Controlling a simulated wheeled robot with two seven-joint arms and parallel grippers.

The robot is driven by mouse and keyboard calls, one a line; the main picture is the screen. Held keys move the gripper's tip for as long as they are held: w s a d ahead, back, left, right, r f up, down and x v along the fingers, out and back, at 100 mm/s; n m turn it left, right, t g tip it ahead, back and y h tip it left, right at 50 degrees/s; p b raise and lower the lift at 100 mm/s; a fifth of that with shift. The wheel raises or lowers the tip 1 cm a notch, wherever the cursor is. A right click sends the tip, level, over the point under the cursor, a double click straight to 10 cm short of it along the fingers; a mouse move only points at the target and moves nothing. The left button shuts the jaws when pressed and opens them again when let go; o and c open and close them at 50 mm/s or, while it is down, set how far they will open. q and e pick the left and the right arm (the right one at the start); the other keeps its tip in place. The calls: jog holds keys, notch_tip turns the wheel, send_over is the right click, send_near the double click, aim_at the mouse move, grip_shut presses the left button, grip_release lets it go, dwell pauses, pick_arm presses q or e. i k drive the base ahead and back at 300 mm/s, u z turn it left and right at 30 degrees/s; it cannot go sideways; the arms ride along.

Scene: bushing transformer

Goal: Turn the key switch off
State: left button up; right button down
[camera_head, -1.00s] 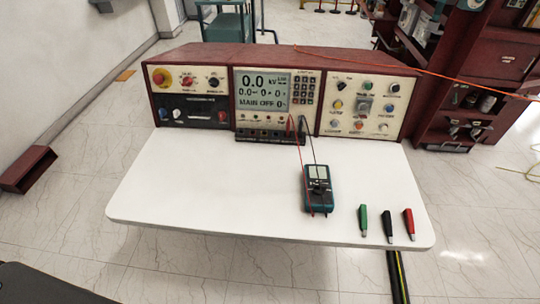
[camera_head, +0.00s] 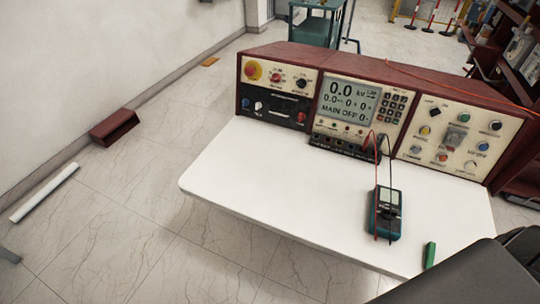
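The red control console (camera_head: 405,85) stands at the back of a white worktop. Its left panel (camera_head: 277,92) carries a red emergency button (camera_head: 253,71) on a yellow ring, a red knob (camera_head: 277,77) and a black knob (camera_head: 301,83). The labels are too small to read, so I cannot tell which control is the key switch or its position. The display (camera_head: 349,102) reads 0.0 kV and MAIN OFF. Neither of my grippers shows. A dark grey link (camera_head: 460,280), apparently of my own arm, covers the bottom right corner.
A multimeter (camera_head: 388,213) with red and black leads lies on the white worktop (camera_head: 270,185). A green clip (camera_head: 430,254) lies near its front right. The worktop's left half is clear. A red box (camera_head: 115,128) and a white tube (camera_head: 45,193) lie on the floor.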

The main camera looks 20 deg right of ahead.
aim_at(435, 113)
jog(key=u, duration=1.7)
jog(key=k, duration=1.65)
jog(key=z, duration=2.3)
jog(key=i, duration=0.5)
jog(key=u, duration=0.1)
